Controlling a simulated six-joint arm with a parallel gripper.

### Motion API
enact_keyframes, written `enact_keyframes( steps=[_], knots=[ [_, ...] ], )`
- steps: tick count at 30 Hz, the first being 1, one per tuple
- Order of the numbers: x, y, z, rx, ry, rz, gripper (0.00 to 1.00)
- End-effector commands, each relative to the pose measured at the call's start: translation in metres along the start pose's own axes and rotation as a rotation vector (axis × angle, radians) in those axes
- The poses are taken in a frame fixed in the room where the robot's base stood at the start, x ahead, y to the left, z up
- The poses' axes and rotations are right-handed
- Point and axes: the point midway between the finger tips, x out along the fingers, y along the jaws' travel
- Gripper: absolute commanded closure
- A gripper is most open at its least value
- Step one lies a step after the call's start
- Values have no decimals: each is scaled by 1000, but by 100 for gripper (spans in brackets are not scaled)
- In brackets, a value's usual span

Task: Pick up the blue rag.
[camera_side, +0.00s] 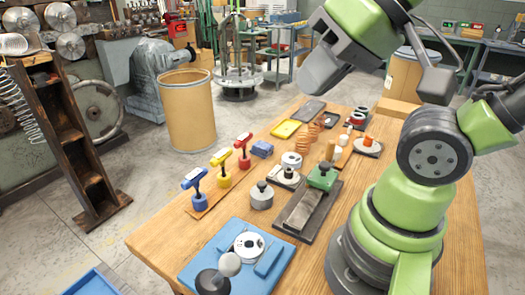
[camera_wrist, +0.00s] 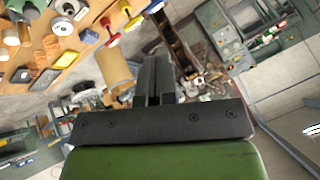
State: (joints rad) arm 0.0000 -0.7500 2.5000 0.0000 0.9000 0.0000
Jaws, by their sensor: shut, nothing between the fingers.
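The blue rag (camera_side: 262,149) is a small folded bundle on the wooden table, right of the yellow and red upright tools. In the wrist view a small blue patch (camera_wrist: 90,36) near the table edge looks like the same rag. My gripper (camera_side: 322,72) is high above the far part of the table, well apart from the rag, up and to its right in the side view. In the wrist view my gripper (camera_wrist: 154,62) has its dark fingers together with nothing between them.
A tan drum (camera_side: 188,115) stands on the floor beyond the left edge.

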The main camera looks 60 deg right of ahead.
Motion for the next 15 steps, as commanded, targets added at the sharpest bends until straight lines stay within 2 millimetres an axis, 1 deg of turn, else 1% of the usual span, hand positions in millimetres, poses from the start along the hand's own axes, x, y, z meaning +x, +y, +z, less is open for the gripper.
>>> enact_keyframes(
  steps=[5, 6, 11, 12, 14, 15],
  knots=[
    [0, 0, 0, 0, 0, 0, 100],
    [0, 0, 0, 0, 0, 0, 98],
    [0, 0, 0, 0, 0, 0, 61],
    [0, 0, 0, 0, 0, 0, 52],
    [0, 0, 0, 0, 0, 0, 38],
    [0, 0, 0, 0, 0, 0, 29]
  ],
)
